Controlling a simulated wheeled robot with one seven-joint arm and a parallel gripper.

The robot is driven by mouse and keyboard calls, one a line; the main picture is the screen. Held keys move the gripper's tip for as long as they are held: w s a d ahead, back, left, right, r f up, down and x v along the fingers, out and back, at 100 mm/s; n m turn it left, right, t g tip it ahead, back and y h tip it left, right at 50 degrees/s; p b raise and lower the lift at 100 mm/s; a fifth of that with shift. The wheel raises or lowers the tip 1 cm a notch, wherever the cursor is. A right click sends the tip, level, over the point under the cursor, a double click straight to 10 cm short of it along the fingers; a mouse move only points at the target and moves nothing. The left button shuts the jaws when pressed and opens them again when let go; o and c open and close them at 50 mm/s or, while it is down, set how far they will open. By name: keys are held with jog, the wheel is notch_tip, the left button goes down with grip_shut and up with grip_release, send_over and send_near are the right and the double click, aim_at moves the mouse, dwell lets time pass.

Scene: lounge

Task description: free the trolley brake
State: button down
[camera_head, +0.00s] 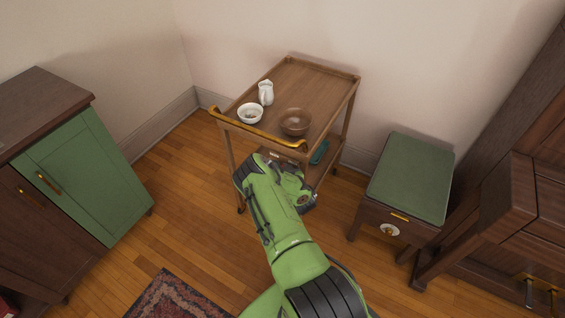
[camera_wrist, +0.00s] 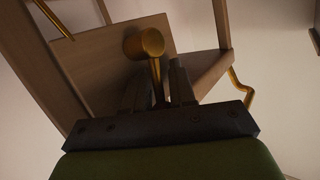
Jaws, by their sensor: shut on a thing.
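The wooden trolley (camera_head: 312,84) stands against the wall with a brass push handle along its near edge. In the wrist view a brass brake lever with a round knob (camera_wrist: 145,43) stands out from a wooden panel of the trolley (camera_wrist: 95,62). My gripper (camera_wrist: 158,88) is shut on the lever's stem, just below the knob. In the head view my arm hides the lever and the gripper's fingers.
A white bowl (camera_head: 250,113), a white jug (camera_head: 266,93) and a brown bowl (camera_head: 295,122) stand on the trolley top. A teal item (camera_head: 320,152) lies on its lower shelf. A green-cushioned stool (camera_head: 411,177) stands right, a green-doored cabinet (camera_head: 85,175) left.

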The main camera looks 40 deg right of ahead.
jog(key=shift+w+a+f+n+g+h, duration=0.2)
jog(key=shift+w+n+g, duration=0.3)
jog(key=shift+g, duration=0.6)
jog(key=shift+w+a+f+n+g+h, duration=0.1)
jog(key=shift+w+f+n+g, duration=0.15)
jog(key=shift+n+g, duration=0.65)
jog(key=shift+w+a+f+n+g+h, duration=0.1)
jog(key=shift+w+a+f+n+g, duration=0.2)
jog(key=shift+g, duration=1)
jog(key=shift+w+d+r, duration=0.1)
jog(key=shift+w+d, duration=0.05)
jog(key=c, duration=1.2)
grip_release()
jog(key=shift+o, duration=0.2)
jog(key=p+v, duration=0.4)
jog(key=v, duration=1.1)
jog(key=shift+r, duration=0.35)
